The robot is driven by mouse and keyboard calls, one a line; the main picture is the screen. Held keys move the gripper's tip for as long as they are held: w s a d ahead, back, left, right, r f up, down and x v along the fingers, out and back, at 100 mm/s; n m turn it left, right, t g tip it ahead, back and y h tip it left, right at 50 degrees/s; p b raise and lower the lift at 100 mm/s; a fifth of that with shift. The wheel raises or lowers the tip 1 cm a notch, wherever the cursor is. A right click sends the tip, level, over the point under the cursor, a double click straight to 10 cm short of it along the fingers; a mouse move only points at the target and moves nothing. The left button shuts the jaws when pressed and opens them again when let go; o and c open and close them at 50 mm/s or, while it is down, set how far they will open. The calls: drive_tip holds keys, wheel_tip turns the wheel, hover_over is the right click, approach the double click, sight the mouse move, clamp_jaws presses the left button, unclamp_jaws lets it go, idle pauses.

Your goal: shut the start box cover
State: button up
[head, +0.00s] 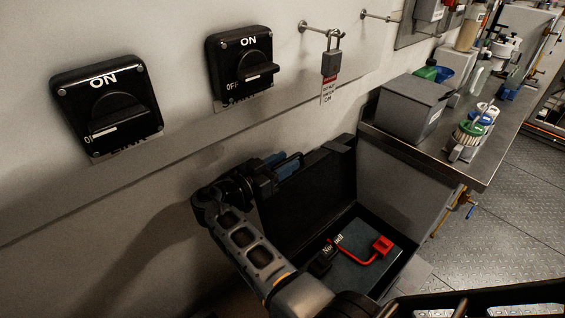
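The start box (408,262) is a black case low beside the wall, holding a dark grey unit (365,268) with a red lead and a red clamp (382,245). Its cover (325,185) stands open, raised nearly upright on the wall side of the box. My gripper (282,163) is at the upper left end of the cover, between it and the wall, with bluish finger pads pointing right. Its fingertips are partly hidden by the cover's top edge. I cannot tell whether it touches the cover, or how wide the fingers are.
Two black rotary switches (107,105) (240,68) are on the wall above. A padlock (331,62) with a tag hangs from a wall peg. A steel-topped bench (470,165) with a grey bin (412,108) and bottles stands right of the box. The floor (520,190) farther right is clear.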

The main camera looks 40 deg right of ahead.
clamp_jaws()
drive_tip(key=shift+a, duration=0.1)
idle(0.3)
